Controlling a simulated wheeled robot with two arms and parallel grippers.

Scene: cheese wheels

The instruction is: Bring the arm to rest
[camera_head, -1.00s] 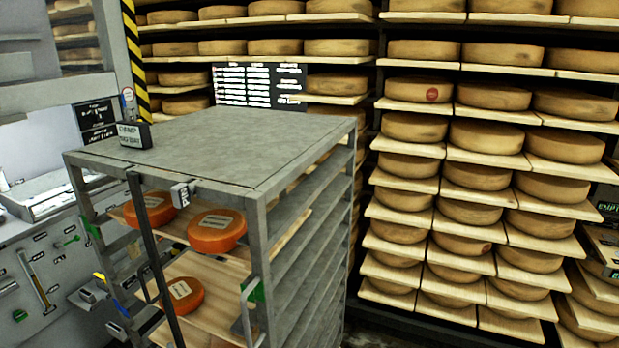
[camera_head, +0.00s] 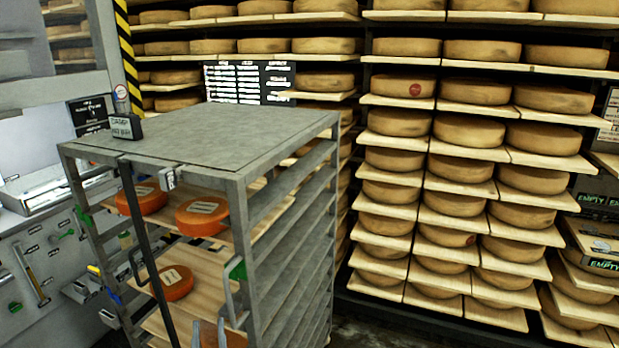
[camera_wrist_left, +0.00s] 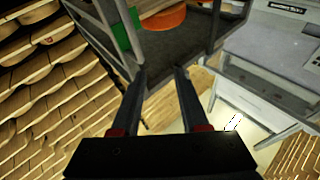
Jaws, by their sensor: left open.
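My left gripper (camera_wrist_left: 160,72) shows in the left wrist view, its two dark fingers apart with nothing between them. Its fingers point toward the lower part of a grey metal rack (camera_wrist_left: 212,25), with an orange cheese wheel (camera_wrist_left: 162,20) beyond the fingertips. In the head view the rack (camera_head: 235,125) holds orange wheels on wooden boards: two on an upper board (camera_head: 205,216) and one lower down (camera_head: 175,282). Part of another orange shape shows at the bottom edge, partly covered by blue-grey pieces I cannot make out. My right gripper is out of view.
Tall shelves with brown cheese wheels (camera_head: 470,130) fill the back and right. A grey workbench panel with tools (camera_head: 40,265) stands at the left, close to the rack. A small black sign (camera_head: 125,126) sits on the rack top. A narrow dark floor strip shows between rack and shelves.

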